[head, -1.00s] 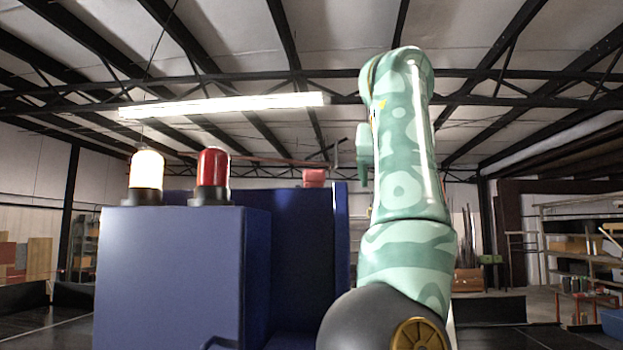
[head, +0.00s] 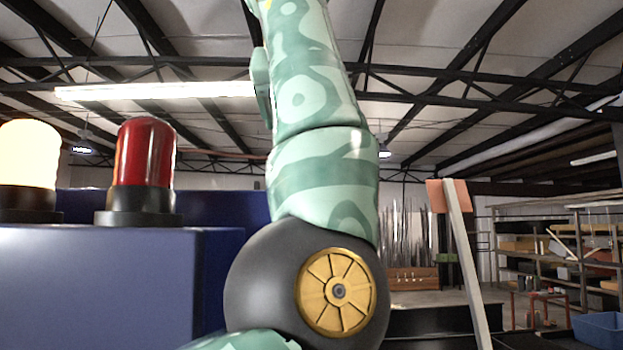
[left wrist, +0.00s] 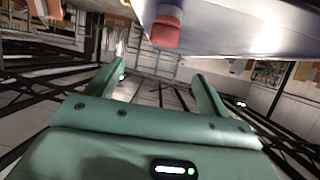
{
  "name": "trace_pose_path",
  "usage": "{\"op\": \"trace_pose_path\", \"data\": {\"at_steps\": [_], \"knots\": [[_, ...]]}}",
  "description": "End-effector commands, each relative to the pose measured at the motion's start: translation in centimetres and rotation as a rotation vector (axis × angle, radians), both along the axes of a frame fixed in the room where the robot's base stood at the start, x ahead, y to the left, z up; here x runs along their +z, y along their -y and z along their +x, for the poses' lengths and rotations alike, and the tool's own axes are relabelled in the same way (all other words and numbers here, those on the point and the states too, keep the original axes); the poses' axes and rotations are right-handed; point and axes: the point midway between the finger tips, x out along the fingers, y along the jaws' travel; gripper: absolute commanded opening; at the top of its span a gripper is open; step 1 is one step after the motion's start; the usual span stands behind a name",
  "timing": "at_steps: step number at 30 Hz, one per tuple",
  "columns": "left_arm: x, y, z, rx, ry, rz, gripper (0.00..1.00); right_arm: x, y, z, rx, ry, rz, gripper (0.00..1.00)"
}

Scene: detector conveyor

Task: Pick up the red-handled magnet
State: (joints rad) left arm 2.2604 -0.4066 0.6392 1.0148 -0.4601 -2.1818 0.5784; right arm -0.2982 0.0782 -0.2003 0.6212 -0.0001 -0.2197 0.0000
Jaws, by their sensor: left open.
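A red block-shaped thing (left wrist: 166,33) shows at the top of the left wrist view, against a blue and pale metal body. It may be the magnet's red handle; I cannot tell for sure. My left gripper (left wrist: 160,70) is open, its two green fingers spread with nothing between them. The red thing lies beyond the fingertips, roughly in line with the gap, and is apart from them. In the head view my left arm rises out of the top of the picture, so its gripper is out of sight there. No red handle shows there. My right gripper is in neither view.
The blue detector housing (head: 90,285) stands close on the left. A lit pale beacon (head: 28,160) and a red beacon (head: 145,165) sit on it. A slanted pale post (head: 466,270) with an orange block (head: 449,195) stands at right, before shelves (head: 555,235).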

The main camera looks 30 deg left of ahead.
Motion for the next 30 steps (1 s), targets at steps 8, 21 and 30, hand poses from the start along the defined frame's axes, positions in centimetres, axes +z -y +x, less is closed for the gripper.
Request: {"op": "trace_pose_path", "data": {"at_steps": [8,21,30], "knots": [[-2.1,-2.7,4.9,0.002,-0.002,-0.001,0.80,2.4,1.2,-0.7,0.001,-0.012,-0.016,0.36],[-4.6,-5.5,8.9,0.001,-0.003,0.001,0.80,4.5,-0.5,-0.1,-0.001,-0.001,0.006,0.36],[-5.1,-5.9,9.6,0.001,0.000,0.002,0.80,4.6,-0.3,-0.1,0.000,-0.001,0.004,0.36]]}}
